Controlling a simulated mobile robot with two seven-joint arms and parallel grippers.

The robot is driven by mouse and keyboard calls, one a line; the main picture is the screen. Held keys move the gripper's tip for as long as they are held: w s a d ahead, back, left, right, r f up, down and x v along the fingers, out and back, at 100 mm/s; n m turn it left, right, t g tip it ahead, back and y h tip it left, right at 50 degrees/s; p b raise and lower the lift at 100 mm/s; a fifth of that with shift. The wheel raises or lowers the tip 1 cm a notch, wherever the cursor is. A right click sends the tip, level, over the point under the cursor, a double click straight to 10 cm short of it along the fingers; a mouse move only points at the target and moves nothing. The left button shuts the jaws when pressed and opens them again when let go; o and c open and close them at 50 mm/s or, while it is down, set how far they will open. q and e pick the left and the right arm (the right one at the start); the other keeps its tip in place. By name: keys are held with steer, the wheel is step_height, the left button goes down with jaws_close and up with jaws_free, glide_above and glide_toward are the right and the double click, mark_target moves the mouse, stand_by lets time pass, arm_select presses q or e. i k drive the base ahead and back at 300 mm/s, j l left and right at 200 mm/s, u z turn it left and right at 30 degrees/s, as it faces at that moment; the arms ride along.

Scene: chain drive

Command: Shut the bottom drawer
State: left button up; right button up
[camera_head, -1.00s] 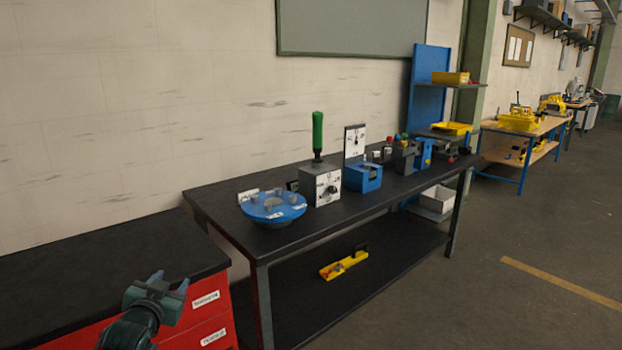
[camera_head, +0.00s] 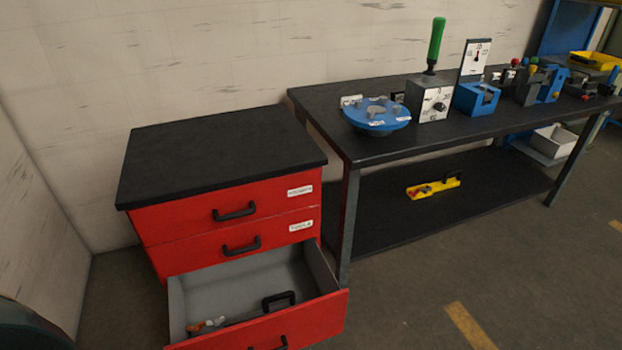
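The bottom drawer (camera_head: 318,322) of the red cabinet (camera_head: 170,222) is pulled well out toward me. Its grey inside (camera_head: 235,286) shows, with a dark handled object (camera_head: 279,299) and small orange and grey items (camera_head: 205,325) in it. A black handle (camera_head: 268,345) on its front is partly cut off by the lower picture edge. The two drawers above it are closed, each with a black handle and a white label. Neither of my grippers shows now. A dark rounded shape at the lower left edge shows no fingers.
A dark workbench (camera_head: 330,132) stands right of the cabinet, carrying a blue round fixture (camera_head: 376,116), a grey box with a green lever (camera_head: 436,45) and other devices. A yellow tool (camera_head: 433,187) lies on its lower shelf. Floor is clear at lower right.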

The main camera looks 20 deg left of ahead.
mark_target(255, 299)
steer(key=k+u, duration=0.4)
steer(key=k+j+u, duration=0.15)
steer(key=u, duration=0.25)
